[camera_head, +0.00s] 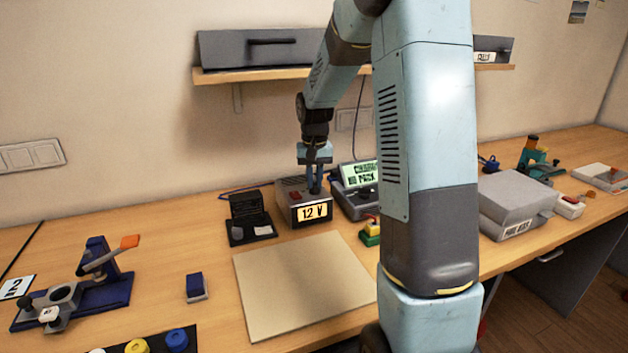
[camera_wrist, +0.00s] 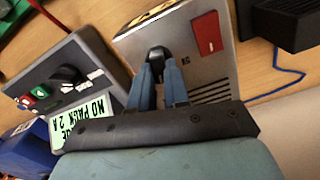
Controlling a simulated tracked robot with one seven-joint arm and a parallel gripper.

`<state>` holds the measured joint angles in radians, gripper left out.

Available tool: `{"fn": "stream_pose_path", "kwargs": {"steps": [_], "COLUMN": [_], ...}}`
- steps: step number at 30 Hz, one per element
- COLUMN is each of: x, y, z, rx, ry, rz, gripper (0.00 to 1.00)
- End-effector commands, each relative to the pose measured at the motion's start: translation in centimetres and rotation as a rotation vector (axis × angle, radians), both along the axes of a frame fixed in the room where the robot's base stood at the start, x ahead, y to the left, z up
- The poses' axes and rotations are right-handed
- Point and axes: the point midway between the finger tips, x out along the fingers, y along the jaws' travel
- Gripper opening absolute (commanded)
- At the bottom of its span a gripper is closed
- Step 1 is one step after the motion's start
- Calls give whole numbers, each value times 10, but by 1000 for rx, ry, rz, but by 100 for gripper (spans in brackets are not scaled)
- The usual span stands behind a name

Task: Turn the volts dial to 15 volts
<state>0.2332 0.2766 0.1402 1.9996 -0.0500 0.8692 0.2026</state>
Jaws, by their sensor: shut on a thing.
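The power supply (camera_head: 297,208) is a grey box at the back of the bench, and its lit front display (camera_head: 312,212) reads 12 V. My gripper (camera_head: 315,190) reaches down onto its top. In the wrist view my gripper (camera_wrist: 165,72) is shut on the black volts dial (camera_wrist: 158,55), with the blue fingers on either side of it. A red switch (camera_wrist: 208,33) sits beside the dial on the top of the box. The fingers hide part of the dial, and its pointer mark cannot be made out.
The charger (camera_head: 358,190), with a green screen, stands just right of the supply; its knob (camera_wrist: 68,75) shows in the wrist view. A black open case (camera_head: 250,218) stands close on the left. A bare beige board (camera_head: 300,285) lies in front. A shelf (camera_head: 280,72) hangs above.

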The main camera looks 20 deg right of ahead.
Motion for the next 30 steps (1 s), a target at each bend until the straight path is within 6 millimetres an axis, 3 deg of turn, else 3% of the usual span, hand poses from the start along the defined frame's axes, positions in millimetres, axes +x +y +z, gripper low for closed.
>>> {"fn": "stream_pose_path", "kwargs": {"steps": [18,30], "x": [-1,-1], "y": [-3,-4], "z": [1,1], "rx": [-1,-1], "ry": [-4,-4], "rz": [-556,-756], "gripper": [0,0]}}
